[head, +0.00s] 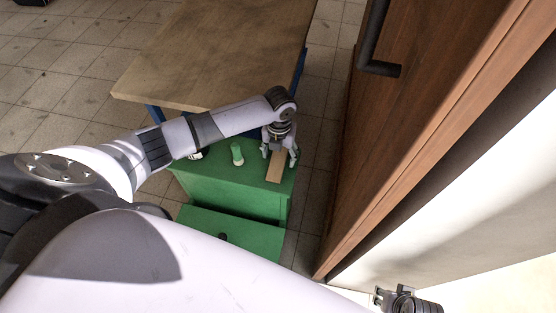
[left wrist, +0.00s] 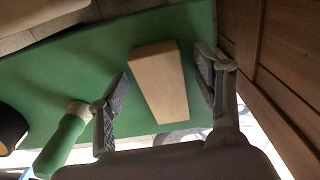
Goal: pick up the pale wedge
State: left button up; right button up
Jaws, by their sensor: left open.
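The pale wedge (head: 275,167) is a light tan wooden block lying on the top of the green cabinet (head: 222,186), near its right end. In the left wrist view the wedge (left wrist: 159,82) lies between the two spread fingers, with a gap on each side. My left gripper (head: 280,154) is open and empty above the cabinet top, over the far end of the wedge; its fingers also show in the left wrist view (left wrist: 160,92). My right gripper (head: 378,296) shows only in part at the bottom right of the head view, away from the cabinet, and its jaws are unclear.
A green and white bottle-like object (head: 237,154) stands left of the wedge on the cabinet. A dark and white item (head: 195,155) is partly behind my left arm. A drawer (head: 230,232) is pulled out in front. A wooden table (head: 215,50) stands behind; a brown door (head: 440,80) rises at right.

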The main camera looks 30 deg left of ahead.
pick_arm(q)
jog(key=shift+c, duration=0.2)
jog(key=c, duration=1.2)
jog(key=shift+r, duration=0.15)
